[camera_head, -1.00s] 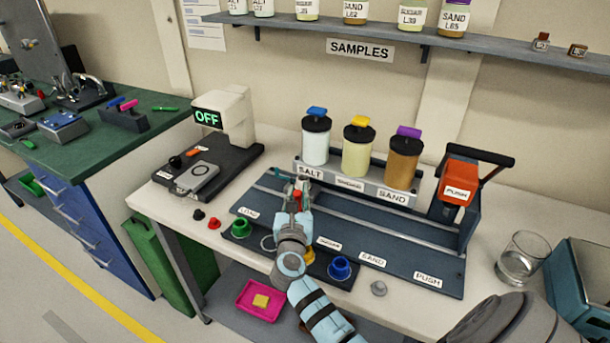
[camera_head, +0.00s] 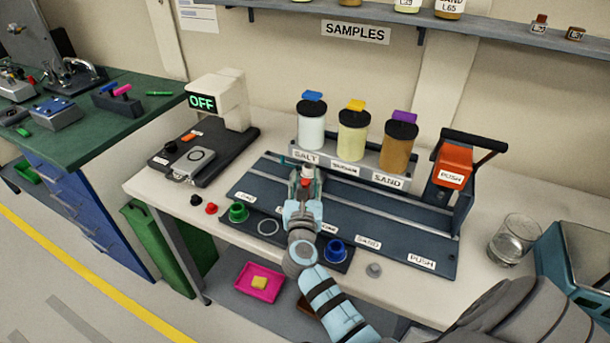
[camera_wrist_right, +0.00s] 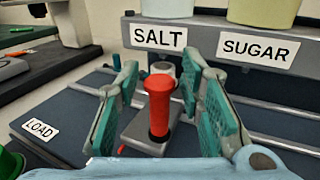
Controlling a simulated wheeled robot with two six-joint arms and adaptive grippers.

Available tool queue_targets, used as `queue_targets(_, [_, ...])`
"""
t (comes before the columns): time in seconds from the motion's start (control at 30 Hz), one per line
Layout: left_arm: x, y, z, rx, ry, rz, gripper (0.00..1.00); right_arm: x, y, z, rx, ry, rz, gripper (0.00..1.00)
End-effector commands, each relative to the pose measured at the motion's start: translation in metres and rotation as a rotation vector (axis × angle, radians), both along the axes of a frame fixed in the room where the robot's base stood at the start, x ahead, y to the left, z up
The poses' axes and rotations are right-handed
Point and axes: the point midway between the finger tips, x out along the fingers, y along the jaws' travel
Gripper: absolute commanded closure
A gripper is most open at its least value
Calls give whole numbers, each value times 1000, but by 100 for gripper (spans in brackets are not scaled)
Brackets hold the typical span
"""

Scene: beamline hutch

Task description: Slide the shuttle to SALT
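The shuttle's red upright handle (camera_wrist_right: 159,105) rises from a grey block (camera_wrist_right: 150,135) on the dark sliding board (camera_head: 400,215). In the right wrist view it stands between the LOAD label (camera_wrist_right: 41,129) and the SALT sign (camera_wrist_right: 158,37), nearly in front of SALT. My right gripper (camera_wrist_right: 161,75) is open around the handle, one teal finger on each side, with narrow gaps showing. In the head view my right gripper (camera_head: 304,172) covers most of the shuttle. The salt hopper (camera_head: 311,131) with a blue top stands behind it. My left gripper is not in view.
The sugar hopper (camera_head: 353,137) and sand hopper (camera_head: 398,150) stand right of salt. A red PUSH press (camera_head: 452,165) is at the board's right end. A glass beaker (camera_head: 514,240) is at right.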

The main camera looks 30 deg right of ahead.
Motion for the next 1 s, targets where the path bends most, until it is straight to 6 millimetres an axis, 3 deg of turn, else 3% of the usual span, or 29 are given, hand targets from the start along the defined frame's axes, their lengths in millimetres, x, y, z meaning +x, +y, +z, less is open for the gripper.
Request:
queue_targets(0.3, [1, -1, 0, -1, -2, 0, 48, 1, 1, 74, 2, -6, 3, 65])
queue_targets(0.4, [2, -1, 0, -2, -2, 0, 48, 1, 0, 89, 1, -4, 2, 65])
queue_targets(1.0, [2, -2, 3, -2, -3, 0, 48, 1, 1, 96, -1, 1, 2, 65])
